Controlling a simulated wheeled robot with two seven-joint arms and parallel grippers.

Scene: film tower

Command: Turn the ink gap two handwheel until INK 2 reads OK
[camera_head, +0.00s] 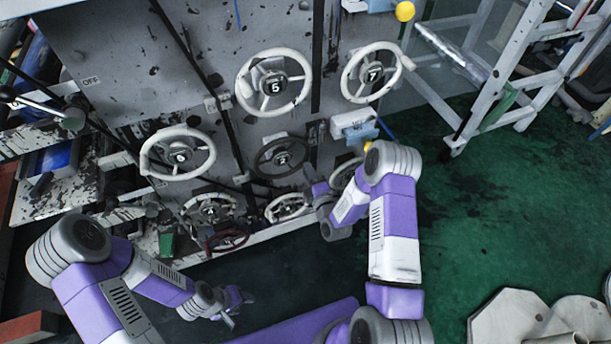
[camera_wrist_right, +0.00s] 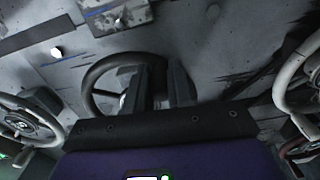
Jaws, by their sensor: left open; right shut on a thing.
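A dark handwheel (camera_head: 258,160) with a small number plate, possibly a 2, sits on the grey machine panel among several pale wheels. In the right wrist view a dark wheel (camera_wrist_right: 89,88) shows in the middle. The two fingers of my right gripper (camera_wrist_right: 163,88) are closed over its right-hand side and hide part of the rim. In the head view my right gripper (camera_head: 312,189) is low at the right of the dark wheel, partly hidden by its own arm. My left gripper (camera_head: 233,306) is open and empty, low in front of the panel. No INK 2 reading is legible.
Other pale wheels (camera_head: 146,160) and a dark red wheel (camera_head: 211,248) are close by. A white ladder frame (camera_head: 500,75) stands right. Green floor (camera_head: 480,220) is open at the right.

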